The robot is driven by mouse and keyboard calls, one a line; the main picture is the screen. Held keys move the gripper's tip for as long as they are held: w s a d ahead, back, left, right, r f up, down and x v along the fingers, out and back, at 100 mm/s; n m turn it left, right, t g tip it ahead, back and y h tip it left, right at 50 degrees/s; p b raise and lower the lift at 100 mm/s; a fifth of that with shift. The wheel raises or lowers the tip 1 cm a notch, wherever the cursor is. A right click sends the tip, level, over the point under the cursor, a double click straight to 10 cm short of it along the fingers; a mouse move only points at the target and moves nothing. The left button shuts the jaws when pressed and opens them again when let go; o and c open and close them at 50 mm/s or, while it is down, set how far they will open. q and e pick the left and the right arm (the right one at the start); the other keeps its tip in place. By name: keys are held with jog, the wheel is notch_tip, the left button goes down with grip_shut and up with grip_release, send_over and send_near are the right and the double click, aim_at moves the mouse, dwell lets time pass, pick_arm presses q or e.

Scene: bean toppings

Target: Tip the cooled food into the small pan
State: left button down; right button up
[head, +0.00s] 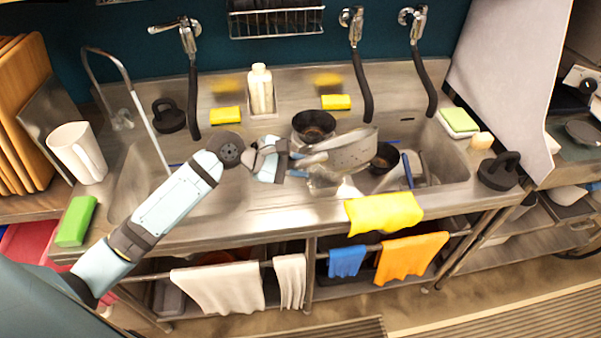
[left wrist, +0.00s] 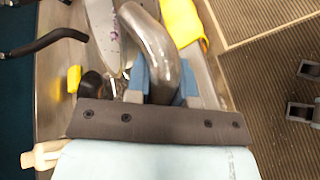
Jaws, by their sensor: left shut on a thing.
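My left gripper (head: 298,164) is shut on the curved metal handle of a grey strainer-like vessel (head: 352,150). The handle also shows between the blue fingers in the left wrist view (left wrist: 158,50). The vessel is tilted above the right basin of the sink; a few purple specks show on its pale surface in the left wrist view. A small dark pan (head: 385,160) is low in the right basin, just right of the vessel and partly hidden by it. Another dark pan (head: 313,124) stands behind the vessel. I cannot tell how much food is in the vessel.
A yellow cloth (head: 384,212) hangs over the sink's front edge. Black hoses (head: 361,85) hang from the taps at the back. A white jug (head: 78,152) and a green sponge (head: 76,221) stand at the left. The left basin (head: 145,180) looks mostly free.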

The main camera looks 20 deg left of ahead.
pick_arm(q)
jog(key=n+h, duration=0.1)
jog(key=a+n+h, duration=0.1)
jog(key=w+a+n+h, duration=0.1)
jog(key=shift+w+a+f, duration=0.1)
jog(key=shift+f, duration=0.15)
jog(key=shift+w+a+f+n+h+b, duration=0.35)
jog(key=shift+a+f+n+h, duration=0.2)
jog(key=shift+n+h, duration=0.15)
jog(key=a+n+h, duration=0.1)
jog(key=w+a+f+n+h, duration=0.1)
jog(key=n, duration=0.1)
jog(key=w+a+n+t+h, duration=0.1)
jog(key=shift+a+f, duration=0.25)
jog(key=shift+a, duration=0.05)
jog(key=shift+n, duration=0.3)
